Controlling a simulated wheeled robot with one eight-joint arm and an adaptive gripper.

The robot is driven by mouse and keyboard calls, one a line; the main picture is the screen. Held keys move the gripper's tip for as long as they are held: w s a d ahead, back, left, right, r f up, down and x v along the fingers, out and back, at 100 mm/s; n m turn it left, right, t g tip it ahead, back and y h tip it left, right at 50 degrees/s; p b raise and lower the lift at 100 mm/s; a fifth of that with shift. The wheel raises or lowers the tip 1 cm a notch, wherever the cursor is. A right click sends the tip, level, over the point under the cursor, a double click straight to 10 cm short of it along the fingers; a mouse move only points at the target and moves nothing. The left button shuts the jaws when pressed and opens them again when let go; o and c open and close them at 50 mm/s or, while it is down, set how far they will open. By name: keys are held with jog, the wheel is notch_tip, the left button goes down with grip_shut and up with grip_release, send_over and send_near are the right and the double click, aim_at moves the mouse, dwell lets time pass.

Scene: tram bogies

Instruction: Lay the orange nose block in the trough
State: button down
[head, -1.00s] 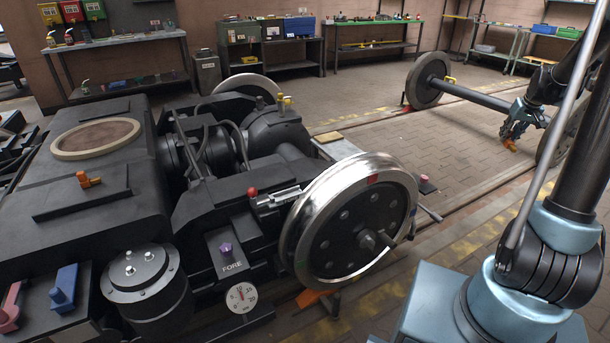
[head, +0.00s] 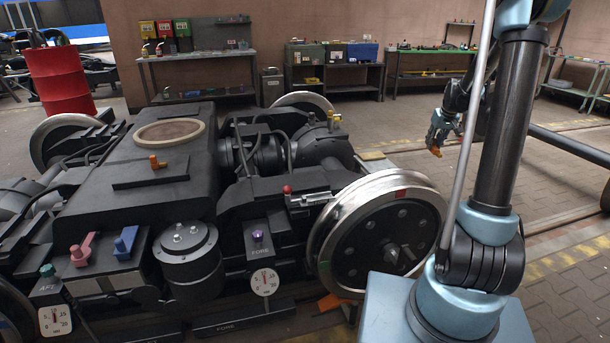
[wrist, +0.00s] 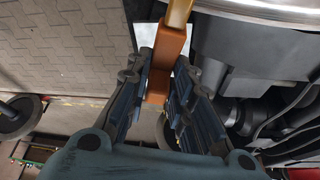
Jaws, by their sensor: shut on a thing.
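My gripper (head: 437,138) is shut on an orange block (head: 436,152) and holds it in the air, right of and beyond the bogie's near wheel. In the wrist view the orange block (wrist: 166,52) sticks out between the two dark fingers (wrist: 166,85), with a yellowish end at the top of the picture. A small grey trough-like piece (head: 312,199) lies on the bogie frame beside a red knob, apart from the block. I cannot tell for sure that it is the trough.
The bogie (head: 150,215) has a large steel wheel (head: 385,240) close to my base, a purple knob (head: 257,236) and a white dial (head: 265,282). Red and blue handles (head: 125,243) stand at front left. A red drum (head: 62,82) and benches line the back. Paved floor (head: 560,235) is open at right.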

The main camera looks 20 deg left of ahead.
jog(key=shift+a, duration=0.65)
jog(key=s+a+f+n+g+y, duration=0.1)
jog(key=s+a+n+g, duration=0.1)
jog(key=s+a+n, duration=0.5)
jog(key=s+a+f+n+g+y, duration=0.1)
jog(key=s+a+n, duration=0.6)
jog(key=a, duration=1.3)
jog(key=s+a+f+n+g, duration=0.3)
jog(key=s+a+n, duration=0.4)
jog(key=s+a, duration=0.6)
jog(key=shift+s+a+f+g+y, duration=0.2)
jog(key=shift+f+g+y, duration=0.1)
jog(key=shift+y, duration=0.1)
jog(key=shift+w+d, duration=0.1)
jog(key=shift+d, duration=0.05)
jog(key=shift+f, duration=2.85)
jog(key=shift+f, duration=1)
